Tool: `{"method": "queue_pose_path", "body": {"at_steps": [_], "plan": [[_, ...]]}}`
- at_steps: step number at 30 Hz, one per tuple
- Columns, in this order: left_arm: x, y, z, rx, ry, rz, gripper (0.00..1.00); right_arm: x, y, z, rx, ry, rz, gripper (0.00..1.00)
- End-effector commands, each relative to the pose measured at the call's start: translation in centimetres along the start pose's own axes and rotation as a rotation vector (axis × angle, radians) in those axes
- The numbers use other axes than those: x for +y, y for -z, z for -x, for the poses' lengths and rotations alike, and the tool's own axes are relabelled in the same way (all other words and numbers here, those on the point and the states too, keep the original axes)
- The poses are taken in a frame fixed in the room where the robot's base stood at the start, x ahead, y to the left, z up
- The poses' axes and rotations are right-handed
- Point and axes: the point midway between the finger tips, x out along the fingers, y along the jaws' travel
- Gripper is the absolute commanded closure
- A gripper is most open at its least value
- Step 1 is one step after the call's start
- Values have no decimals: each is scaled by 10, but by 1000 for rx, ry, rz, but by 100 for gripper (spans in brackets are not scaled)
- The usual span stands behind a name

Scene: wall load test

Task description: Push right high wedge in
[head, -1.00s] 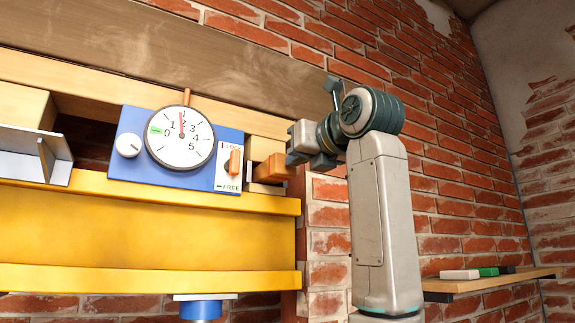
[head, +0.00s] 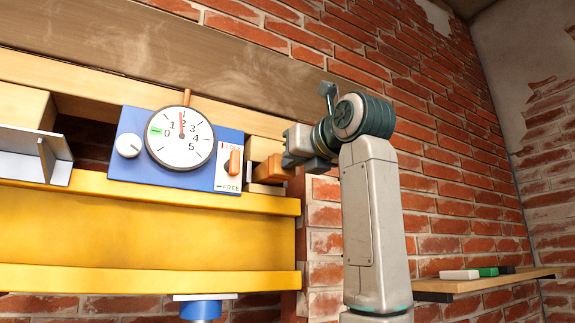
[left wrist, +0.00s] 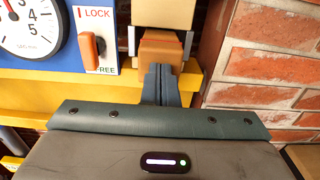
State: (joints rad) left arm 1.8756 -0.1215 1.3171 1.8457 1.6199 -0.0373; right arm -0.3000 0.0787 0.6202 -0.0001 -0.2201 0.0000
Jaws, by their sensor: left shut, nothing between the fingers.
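The right high wedge (head: 272,168) is an orange-brown wooden piece sticking out to the right between pale wood blocks, just right of the blue gauge panel. In the left wrist view the wedge (left wrist: 160,48) shows its end face straight ahead. My left gripper (head: 288,158) is shut and empty, with its fingertips at the wedge's outer end. In the left wrist view the closed dark fingers (left wrist: 160,72) line up with the wedge's end and seem to touch it, though a small gap cannot be ruled out. My right gripper is not in view.
The blue panel (head: 122,172) carries a round gauge (head: 180,145) and an orange lever (head: 234,161) by LOCK and FREE marks. A yellow beam (head: 150,235) runs below. A brick wall lies behind. A wooden shelf (head: 470,286) with small blocks is at lower right.

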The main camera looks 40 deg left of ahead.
Motion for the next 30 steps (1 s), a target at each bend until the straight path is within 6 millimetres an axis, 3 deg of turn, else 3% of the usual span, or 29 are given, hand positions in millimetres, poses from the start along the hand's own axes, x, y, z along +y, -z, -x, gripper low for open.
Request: {"method": "queue_pose_path", "body": {"at_steps": [23,30], "plan": [[0,0,-24,-1,-1,-1,100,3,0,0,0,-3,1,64],[-1,0,-10,-2,2,0,100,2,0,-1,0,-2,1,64]]}}
